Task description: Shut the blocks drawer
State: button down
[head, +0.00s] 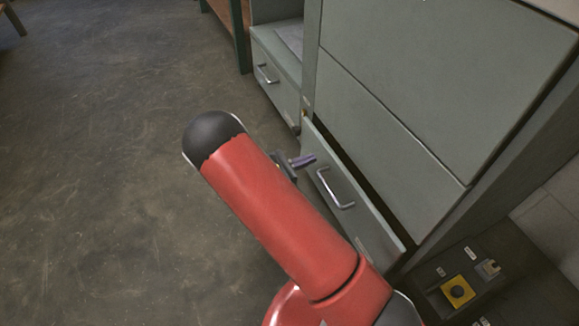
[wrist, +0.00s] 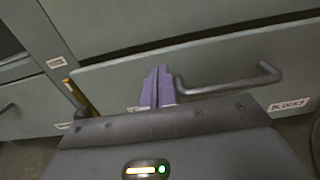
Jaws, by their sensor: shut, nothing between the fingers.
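The blocks drawer (head: 372,222) is the low grey-green drawer in the cabinet, with a BLOCKS label (wrist: 290,104) at its right in the wrist view. It stands a little open, with a dark gap behind the top of its front. Its metal bar handle (head: 335,188) also shows in the wrist view (wrist: 235,84). My gripper (head: 308,160) is shut and empty, its purple fingers (wrist: 158,86) together. They point at the drawer front, just left of the handle. I cannot tell whether they touch the front. My red arm hides part of the drawer's lower side.
Larger grey-green panels (head: 395,115) rise above the drawer. Another drawer with a handle (head: 275,82) is farther back at the left. The floor (head: 90,170) at the left is clear.

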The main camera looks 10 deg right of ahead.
aim_at(327, 152)
jog(key=shift+x, duration=1.85)
jog(key=shift+x, duration=2.6)
jog(key=shift+a+p, duration=0.15)
jog(key=shift+p, duration=0.15)
jog(key=shift+s+a, duration=0.1)
jog(key=shift+a, duration=0.15)
jog(key=p+v, duration=0.1)
jog(key=v, duration=1.3)
